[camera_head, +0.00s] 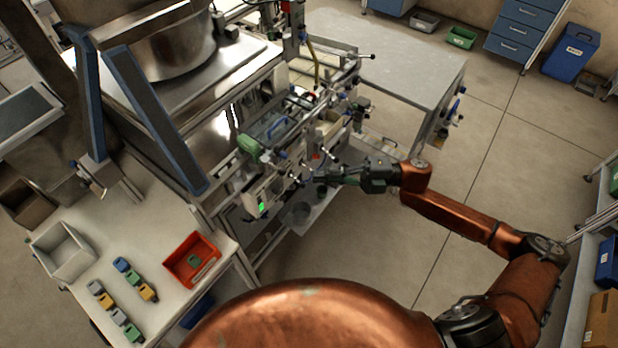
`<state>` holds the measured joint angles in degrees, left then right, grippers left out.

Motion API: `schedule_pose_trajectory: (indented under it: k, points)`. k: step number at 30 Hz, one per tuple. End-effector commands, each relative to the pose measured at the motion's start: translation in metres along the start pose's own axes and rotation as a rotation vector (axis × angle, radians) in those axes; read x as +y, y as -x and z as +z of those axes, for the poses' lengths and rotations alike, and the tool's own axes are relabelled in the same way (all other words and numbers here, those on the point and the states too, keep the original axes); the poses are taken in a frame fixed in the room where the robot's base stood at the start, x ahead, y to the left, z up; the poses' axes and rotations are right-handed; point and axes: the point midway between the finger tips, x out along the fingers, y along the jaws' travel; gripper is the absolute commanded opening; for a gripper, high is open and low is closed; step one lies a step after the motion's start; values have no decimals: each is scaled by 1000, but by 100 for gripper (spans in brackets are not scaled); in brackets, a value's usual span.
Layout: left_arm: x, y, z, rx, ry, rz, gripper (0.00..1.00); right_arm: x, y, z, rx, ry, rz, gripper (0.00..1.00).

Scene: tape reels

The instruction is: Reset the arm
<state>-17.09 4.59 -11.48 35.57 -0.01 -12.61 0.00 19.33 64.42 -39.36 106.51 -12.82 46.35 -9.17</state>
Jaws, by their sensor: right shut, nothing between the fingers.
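My right arm, copper-coloured, comes in from the lower right. Its dark right gripper (312,180) points left at the front of the machine (270,140), close to its small fittings and a low metal shelf (305,213). The fingers look shut with nothing visible between them, though they are small against the cluttered machine. I cannot tell whether the gripper touches the machine. My left gripper and left arm are not in view.
A white table (140,215) at lower left holds a red tray (192,260), a pale bin (63,252) and several small coloured items. A grey table (400,75) stands behind the gripper. Shelves with bins (606,262) stand at the right edge. Open floor (500,170) lies between.

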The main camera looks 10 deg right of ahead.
Motion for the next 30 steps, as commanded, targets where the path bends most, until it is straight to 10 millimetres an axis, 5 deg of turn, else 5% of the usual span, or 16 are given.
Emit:
schedule_pose_trajectory:
  k: [22, 26, 30]
  points:
    - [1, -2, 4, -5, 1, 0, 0, -1, 8, 5, -8, -6, 4, 0]
    - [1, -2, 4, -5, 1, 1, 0, -17, 19, 39, -105, -55, 36, 0]
    - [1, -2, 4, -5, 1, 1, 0, -61, 52, 108, -323, -170, 97, 0]
